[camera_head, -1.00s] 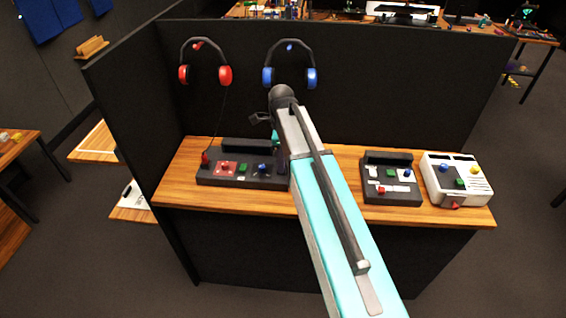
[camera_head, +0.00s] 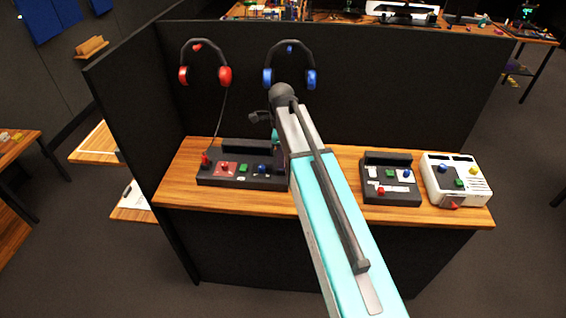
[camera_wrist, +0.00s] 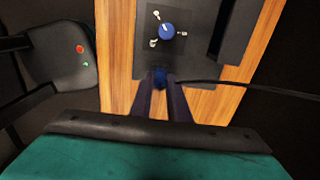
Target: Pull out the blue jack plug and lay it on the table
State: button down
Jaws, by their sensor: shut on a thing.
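The blue jack plug (camera_wrist: 161,76) shows in the wrist view between the tips of my gripper (camera_wrist: 162,86). My gripper is shut on it at the edge of the dark trackball panel (camera_wrist: 143,55). A black cable (camera_wrist: 235,84) runs from the plug to the right. I cannot tell whether the plug still sits in its socket. In the head view my arm hides the plug and my fingers. The panel also shows in the head view (camera_head: 208,178), with the table (camera_head: 180,196) under it.
A blue trackball (camera_wrist: 168,31) lies close to my fingertips on the panel. A red plug (camera_head: 205,160) has a cable up to the red headphones (camera_head: 225,76). Blue headphones (camera_head: 310,78) hang on the partition. Two more devices (camera_head: 392,190) (camera_head: 474,190) stand at the right.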

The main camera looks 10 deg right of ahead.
jog(key=shift+r+p, duration=1.7)
jog(key=shift+r, duration=0.85)
jog(key=shift+n, duration=0.3)
jog(key=n+b, duration=0.1)
jog(key=s+n, duration=0.1)
jog(key=n, duration=0.1)
jog(key=shift+d+f+b, duration=0.1)
jog(key=shift+b, duration=0.3)
jog(key=shift+s+d+r+n+b, duration=0.1)
jog(key=shift+s+n+b, duration=0.5)
jog(key=shift+n, duration=1.45)
jog(key=shift+s+r+n+b, duration=0.1)
jog(key=shift+s+n+b, duration=0.55)
jog(key=shift+n, duration=1.45)
jog(key=shift+s+d+n+b, duration=0.1)
jog(key=shift+s+n+b, duration=0.5)
jog(key=shift+n, duration=1.45)
jog(key=shift+w, duration=0.2)
jog(key=shift+a, duration=0.2)
